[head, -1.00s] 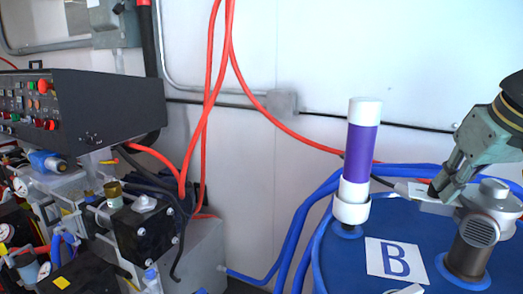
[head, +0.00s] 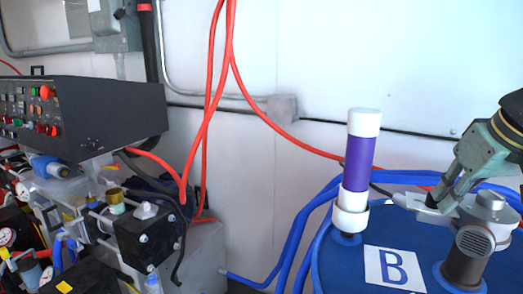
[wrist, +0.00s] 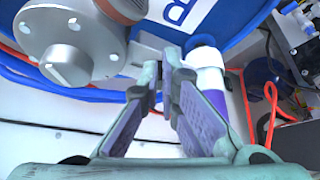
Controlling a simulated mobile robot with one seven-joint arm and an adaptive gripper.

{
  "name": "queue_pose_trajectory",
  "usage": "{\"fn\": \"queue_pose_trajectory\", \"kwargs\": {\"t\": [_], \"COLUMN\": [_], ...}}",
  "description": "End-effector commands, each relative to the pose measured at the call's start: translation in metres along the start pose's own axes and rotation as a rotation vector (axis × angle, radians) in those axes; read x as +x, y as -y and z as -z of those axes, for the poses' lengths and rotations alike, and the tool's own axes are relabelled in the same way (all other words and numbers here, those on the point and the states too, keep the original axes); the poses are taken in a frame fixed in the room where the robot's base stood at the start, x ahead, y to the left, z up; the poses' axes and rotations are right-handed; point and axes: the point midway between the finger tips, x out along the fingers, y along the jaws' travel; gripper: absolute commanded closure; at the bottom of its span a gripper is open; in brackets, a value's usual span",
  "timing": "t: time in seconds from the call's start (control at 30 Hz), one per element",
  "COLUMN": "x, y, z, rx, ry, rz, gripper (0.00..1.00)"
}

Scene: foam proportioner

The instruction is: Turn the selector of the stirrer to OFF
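The stirrer is a grey motor unit (head: 466,252) on the blue drum marked B, at the right of the head view. In the wrist view, its round grey selector knob (wrist: 66,66) is at the upper left, with pale dots around it. The selector's setting is not readable. My gripper (head: 434,203) points down just left of the stirrer, near a light grey box on its side. In the wrist view, my gripper's fingers (wrist: 161,72) stand apart with a narrow gap. The knob lies outside them, to their left. Nothing is clearly held.
A white and purple cylinder (head: 359,165) stands upright on the drum (head: 340,275), left of my gripper. A white B label (head: 394,268) lies on the drum top. Blue hoses (head: 300,222) and red hoses (head: 208,100) run along the wall. A dark control panel (head: 110,115) is at the left.

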Motion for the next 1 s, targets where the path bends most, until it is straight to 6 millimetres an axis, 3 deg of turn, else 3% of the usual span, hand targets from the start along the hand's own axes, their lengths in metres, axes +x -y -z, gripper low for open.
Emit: {"fn": "queue_pose_trajectory", "kwargs": {"t": [1.0], "x": [0.0031], "y": [-0.0077], "z": [-0.0004], "rx": [0.006], "ry": [0.005], "rz": [-0.002], "gripper": [1.00]}}
